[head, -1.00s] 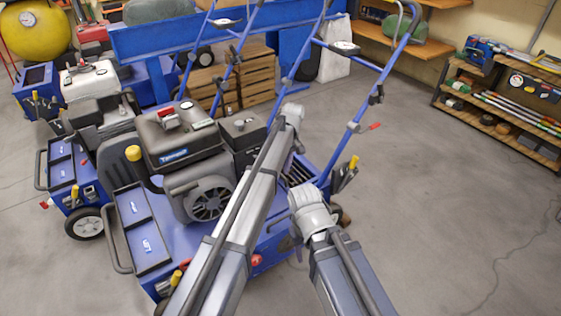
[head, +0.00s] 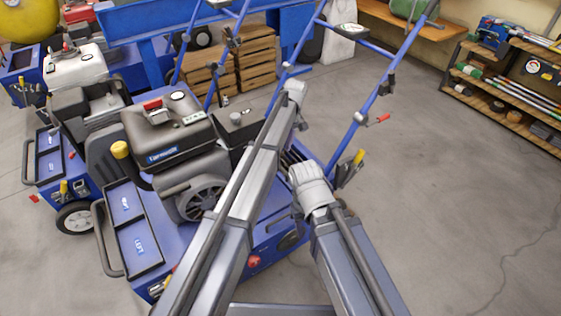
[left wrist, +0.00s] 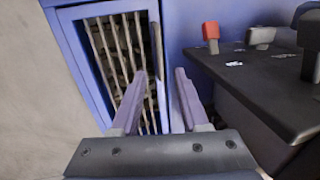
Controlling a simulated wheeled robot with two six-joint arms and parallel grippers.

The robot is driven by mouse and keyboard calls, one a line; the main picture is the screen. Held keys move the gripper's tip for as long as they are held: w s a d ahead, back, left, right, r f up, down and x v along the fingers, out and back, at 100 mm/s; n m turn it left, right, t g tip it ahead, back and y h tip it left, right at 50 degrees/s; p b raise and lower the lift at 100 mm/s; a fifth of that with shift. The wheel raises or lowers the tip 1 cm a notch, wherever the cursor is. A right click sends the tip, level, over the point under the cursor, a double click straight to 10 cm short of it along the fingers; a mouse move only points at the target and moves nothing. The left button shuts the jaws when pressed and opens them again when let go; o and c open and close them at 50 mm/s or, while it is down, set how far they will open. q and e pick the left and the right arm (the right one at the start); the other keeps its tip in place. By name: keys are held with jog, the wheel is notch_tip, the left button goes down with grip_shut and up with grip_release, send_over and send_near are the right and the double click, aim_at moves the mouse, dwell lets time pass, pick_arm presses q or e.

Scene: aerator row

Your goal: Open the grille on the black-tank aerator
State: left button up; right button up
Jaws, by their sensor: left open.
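The black-tank aerator is a blue machine with a black tank (head: 168,132) on its engine, left of centre in the head view. Its grille (left wrist: 112,50) has pale upright bars in a blue frame and looks shut. An upright dark bar (left wrist: 158,45) stands at the grille's right edge. My left gripper (left wrist: 160,78) is open in front of the grille's right side, the dark bar showing beyond the gap between its fingers. I cannot tell whether they touch it. In the head view my arm hides much of the gripper and grille. My right gripper is not in view.
A white-tank aerator (head: 77,66) stands behind at the left. Blue handlebars (head: 375,90) rise from the near machine. Wooden crates (head: 256,64) stand behind it, and a shelf (head: 515,105) at the right.

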pick_arm(q)
jog(key=f+b, duration=0.4)
jog(key=a+f+b, duration=0.1)
jog(key=f+b, duration=0.1)
jog(key=shift+s+f, duration=0.4)
jog(key=shift+c, duration=0.2)
grip_shut()
dwell(1.0)
